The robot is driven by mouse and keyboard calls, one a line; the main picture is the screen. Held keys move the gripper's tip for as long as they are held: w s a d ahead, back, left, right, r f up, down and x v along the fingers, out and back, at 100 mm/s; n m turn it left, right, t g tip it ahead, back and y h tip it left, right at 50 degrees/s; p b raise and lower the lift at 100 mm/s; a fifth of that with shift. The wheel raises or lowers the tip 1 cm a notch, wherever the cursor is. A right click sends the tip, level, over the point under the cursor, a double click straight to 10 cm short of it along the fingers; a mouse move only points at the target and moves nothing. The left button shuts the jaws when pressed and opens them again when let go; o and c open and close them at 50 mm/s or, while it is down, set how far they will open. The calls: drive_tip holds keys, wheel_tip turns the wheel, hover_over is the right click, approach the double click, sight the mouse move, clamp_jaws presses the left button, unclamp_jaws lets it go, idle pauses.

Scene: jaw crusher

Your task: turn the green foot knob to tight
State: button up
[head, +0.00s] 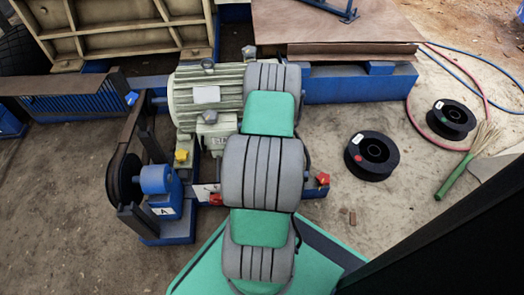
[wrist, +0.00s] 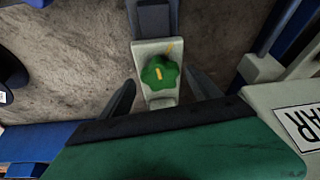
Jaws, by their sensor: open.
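The green foot knob (wrist: 170,79) shows in the wrist view, lobed, with a short yellow line on its top. It sits on a pale foot plate (wrist: 146,51) that has a yellow mark just above and right of the knob. The knob's line runs nearly up and down in the picture and does not clearly line up with that mark. My gripper (wrist: 162,88) is open, with one dark finger on each side of the knob. I cannot tell whether the fingers touch it. In the head view my arm hides the knob and my gripper.
The ribbed motor (head: 188,97) stands behind my arm. A yellow knob (head: 181,156), red knobs (head: 323,178) and a blue cylinder (head: 158,180) are nearby. Black spools (head: 371,158), hoses and a green-handled broom (head: 455,177) lie on the right floor.

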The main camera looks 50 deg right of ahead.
drive_tip(key=shift+w+d+f, duration=0.15)
drive_tip(key=shift+w+f, duration=0.05)
drive_tip(key=shift+f, duration=0.2)
drive_tip(key=shift+r, duration=0.1)
drive_tip(key=c, duration=1.4)
